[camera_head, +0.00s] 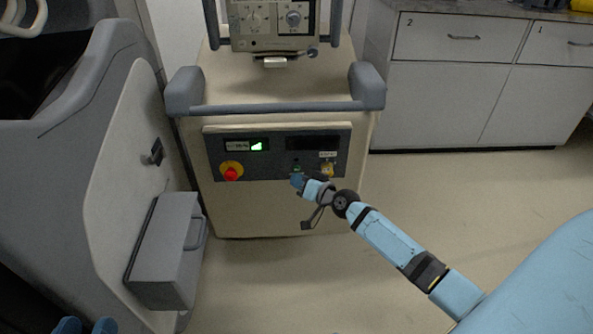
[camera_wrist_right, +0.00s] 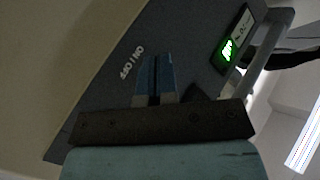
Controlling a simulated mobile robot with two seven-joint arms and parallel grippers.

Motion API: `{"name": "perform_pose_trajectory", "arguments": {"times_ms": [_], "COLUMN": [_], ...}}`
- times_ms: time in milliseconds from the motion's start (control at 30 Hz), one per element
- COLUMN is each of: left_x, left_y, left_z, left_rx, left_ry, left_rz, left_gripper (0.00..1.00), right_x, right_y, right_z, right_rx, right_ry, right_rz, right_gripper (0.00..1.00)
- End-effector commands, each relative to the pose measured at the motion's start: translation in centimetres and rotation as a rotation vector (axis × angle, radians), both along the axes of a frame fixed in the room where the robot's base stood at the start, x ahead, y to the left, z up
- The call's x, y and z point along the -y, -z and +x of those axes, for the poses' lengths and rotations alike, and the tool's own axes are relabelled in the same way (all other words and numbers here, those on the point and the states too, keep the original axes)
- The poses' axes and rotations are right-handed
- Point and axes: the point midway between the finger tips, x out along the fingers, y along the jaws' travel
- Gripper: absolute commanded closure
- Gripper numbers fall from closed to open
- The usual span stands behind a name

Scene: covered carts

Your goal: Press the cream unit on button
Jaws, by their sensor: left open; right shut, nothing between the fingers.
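The cream unit (camera_head: 275,215) stands in the middle of the head view, with a dark grey control panel (camera_head: 215,147) on its front. The panel bears a red knob on a yellow ring (camera_head: 231,173), a lit green display (camera_head: 257,146) and a small green spot (camera_head: 297,168) just above my right fingertips. My right gripper (camera_head: 297,181) is shut and empty, its tips at the panel's lower middle. In the right wrist view its blue fingers (camera_wrist_right: 156,75) lie together before the panel; contact cannot be told. Whatever is behind the tips is hidden. My left gripper (camera_head: 86,326) is open and empty at the bottom left.
A grey bar (camera_head: 275,107) crosses the unit above the panel. A grey covered cart (camera_head: 120,150) with a box (camera_head: 168,250) stands close on the left. White drawers (camera_head: 450,100) stand at the back right. Floor at right is clear.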

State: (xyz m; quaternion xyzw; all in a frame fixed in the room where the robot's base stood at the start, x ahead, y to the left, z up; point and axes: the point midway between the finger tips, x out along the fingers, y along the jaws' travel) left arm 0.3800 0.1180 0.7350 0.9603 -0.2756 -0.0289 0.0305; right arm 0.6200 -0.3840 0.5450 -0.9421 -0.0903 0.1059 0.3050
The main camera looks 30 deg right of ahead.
Motion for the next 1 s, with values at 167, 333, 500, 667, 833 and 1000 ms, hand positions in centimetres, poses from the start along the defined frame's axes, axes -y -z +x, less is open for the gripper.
{"name": "perform_pose_trajectory", "arguments": {"times_ms": [167,333,500,667,833,1000], "left_x": [0.06,0.08,0.09,0.08,0.08,0.07], "left_y": [0.19,0.44,0.58,0.59,0.57,0.51], "left_z": [0.06,0.01,-0.05,-0.04,-0.03,0.00], "left_rx": [-0.006,-0.013,-0.017,-0.018,-0.017,-0.016], "left_ry": [-0.001,-0.002,-0.002,-0.002,-0.002,-0.002], "left_rz": [-0.001,-0.001,-0.001,-0.002,-0.001,-0.002], "left_gripper": [0.54,0.54,0.54,0.54,0.54,0.54], "right_x": [-0.01,-0.02,-0.02,-0.03,-0.03,-0.03], "right_y": [-0.02,-0.02,-0.02,-0.01,-0.01,-0.01], "right_z": [-0.01,-0.01,-0.01,-0.02,-0.02,-0.02], "right_rx": [0.000,0.000,0.000,0.000,0.000,0.000], "right_ry": [0.000,0.000,0.000,0.000,0.000,0.000], "right_rz": [0.000,0.000,0.000,0.000,0.000,0.000], "right_gripper": [1.00,1.00,1.00,1.00,1.00,1.00]}}
